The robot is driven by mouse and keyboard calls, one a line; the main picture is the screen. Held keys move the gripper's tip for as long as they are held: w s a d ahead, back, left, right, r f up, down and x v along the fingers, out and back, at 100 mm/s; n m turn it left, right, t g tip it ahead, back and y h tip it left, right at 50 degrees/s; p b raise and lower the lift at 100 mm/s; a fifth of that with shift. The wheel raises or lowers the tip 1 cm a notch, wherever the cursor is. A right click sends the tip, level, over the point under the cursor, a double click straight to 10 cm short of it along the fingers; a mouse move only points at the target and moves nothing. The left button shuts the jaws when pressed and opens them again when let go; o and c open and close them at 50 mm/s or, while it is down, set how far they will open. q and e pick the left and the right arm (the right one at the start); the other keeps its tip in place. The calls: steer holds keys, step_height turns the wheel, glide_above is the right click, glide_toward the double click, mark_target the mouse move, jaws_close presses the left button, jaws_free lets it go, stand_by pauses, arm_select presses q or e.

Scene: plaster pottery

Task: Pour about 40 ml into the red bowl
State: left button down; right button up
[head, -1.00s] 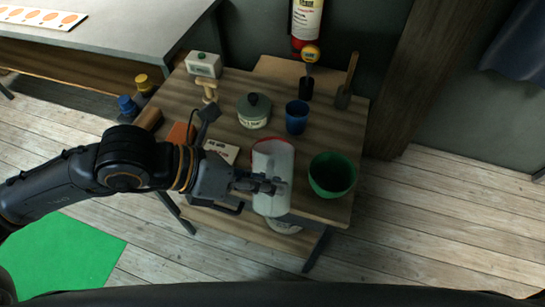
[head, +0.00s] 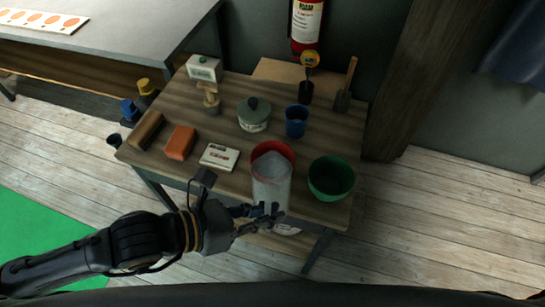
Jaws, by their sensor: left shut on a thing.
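My left gripper (head: 262,211) is shut on a pale, cylindrical container (head: 271,190) at the front edge of the small wooden table. The container's top opening faces up toward the camera and shows greyish-white inside; I cannot tell how full it is. The red bowl (head: 286,150) stands directly behind the container, which hides its front and most of its inside. Only the bowl's back and side rim show, so its contents cannot be seen. I cannot tell whether container and bowl touch. My right gripper is not in view.
On the table (head: 228,182), a green bowl (head: 332,178) stands close to the right. A blue cup (head: 296,121) and a lidded pot (head: 254,114) stand behind. A white box (head: 219,156) and an orange block (head: 180,142) lie left.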

arm_select(q)
steer(key=shift+s+f, duration=0.2)
steer(key=shift+f, duration=0.4)
steer(key=shift+m+t, duration=0.4)
steer(key=shift+t, duration=0.1)
step_height(320, 180, down, 4)
steer(key=b, duration=0.3)
steer(key=shift+s+a+f+b, duration=0.1)
steer(key=shift+s+b, duration=0.05)
steer(key=shift+b, duration=0.2)
steer(key=shift+f+t+b, duration=0.3)
steer(key=shift+f+b, duration=0.25)
steer(key=shift+f, duration=0.15)
steer(key=shift+a+f, duration=0.1)
steer(key=shift+f, duration=0.05)
stand_by(0.6)
